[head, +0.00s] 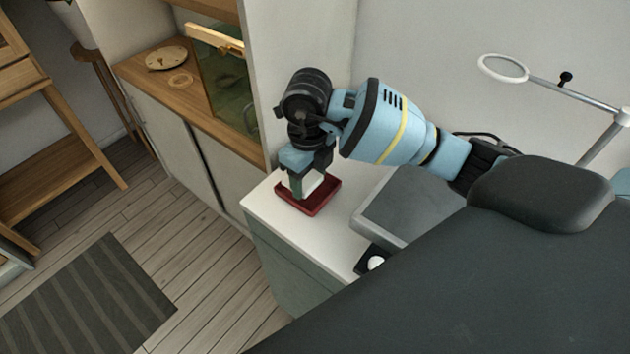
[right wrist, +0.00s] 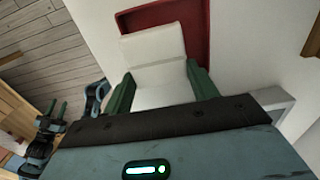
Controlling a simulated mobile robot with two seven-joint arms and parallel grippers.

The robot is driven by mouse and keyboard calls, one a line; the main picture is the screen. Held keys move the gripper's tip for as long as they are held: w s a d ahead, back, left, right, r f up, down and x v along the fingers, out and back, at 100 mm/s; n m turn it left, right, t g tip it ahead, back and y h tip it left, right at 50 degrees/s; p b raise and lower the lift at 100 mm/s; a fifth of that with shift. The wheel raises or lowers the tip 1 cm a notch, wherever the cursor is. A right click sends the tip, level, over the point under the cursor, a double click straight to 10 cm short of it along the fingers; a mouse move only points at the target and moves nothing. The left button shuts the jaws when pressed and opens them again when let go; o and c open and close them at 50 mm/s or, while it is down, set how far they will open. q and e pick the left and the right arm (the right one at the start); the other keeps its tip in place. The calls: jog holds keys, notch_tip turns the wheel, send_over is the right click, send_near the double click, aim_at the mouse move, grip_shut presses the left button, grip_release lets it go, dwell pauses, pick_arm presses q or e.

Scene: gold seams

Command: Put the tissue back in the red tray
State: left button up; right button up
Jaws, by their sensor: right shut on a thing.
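The white tissue (head: 314,183) is a pale folded block between the fingers of my right gripper (head: 305,190). The right gripper points down and is shut on it, over the red tray (head: 323,207). In the right wrist view the tissue (right wrist: 154,46) sits between the two green fingers, and the tray (right wrist: 194,28) shows behind and beside it. I cannot tell whether the tissue touches the tray floor. My left gripper (right wrist: 55,109) shows small at the left of the right wrist view, its green fingers apart with nothing visible between them.
The tray stands on a white cabinet top (head: 268,205) near a wall. A grey sink-like basin (head: 400,208) lies right of the tray. A wooden counter (head: 135,70) with a round plate (head: 166,58) is at the back left. A lamp ring (head: 503,67) stands at the right.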

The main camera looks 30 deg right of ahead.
aim_at(314, 177)
jog(key=shift+w+d+f, duration=0.1)
jog(key=shift+w+d, duration=0.05)
jog(key=shift+d, duration=0.5)
jog(key=shift+d+f, duration=0.1)
jog(key=shift+f, duration=1.65)
jog(key=shift+f, duration=0.2)
jog(key=o, duration=0.7)
jog(key=shift+c, duration=0.2)
jog(key=shift+r, duration=0.15)
notch_tip(314, 177, up, 12)
jog(key=shift+r+p, duration=0.1)
jog(key=shift+p, duration=0.35)
